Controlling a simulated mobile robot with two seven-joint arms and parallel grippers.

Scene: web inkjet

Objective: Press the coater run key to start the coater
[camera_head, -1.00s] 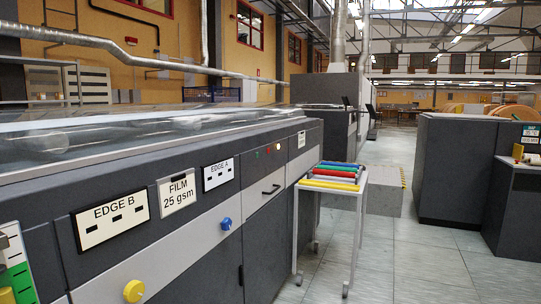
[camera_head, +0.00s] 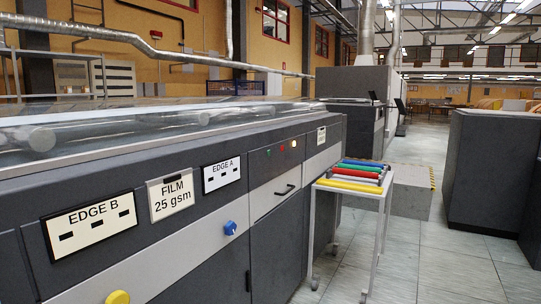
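The long grey coater (camera_head: 278,222) fills the left side of the head view, with a clear cover over rollers along its top. Its front carries the panels EDGE B (camera_head: 90,226), FILM 25 gsm (camera_head: 170,195) and EDGE A (camera_head: 221,175). A blue knob (camera_head: 230,228) and a yellow knob (camera_head: 118,298) sit below them. Further along is a dark panel with small green, red and amber lights (camera_head: 281,149) above a drawer handle (camera_head: 285,190). A small label plate (camera_head: 321,136) is near the far end; its text is too small to read. I cannot make out a run key. Neither gripper is in view.
A white-legged cart (camera_head: 352,188) with coloured rollers stands beside the coater's far end. A grey cabinet (camera_head: 490,175) stands at the right. Tiled floor (camera_head: 430,245) between them is clear. A low grey block with striped edging (camera_head: 410,190) lies beyond the cart.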

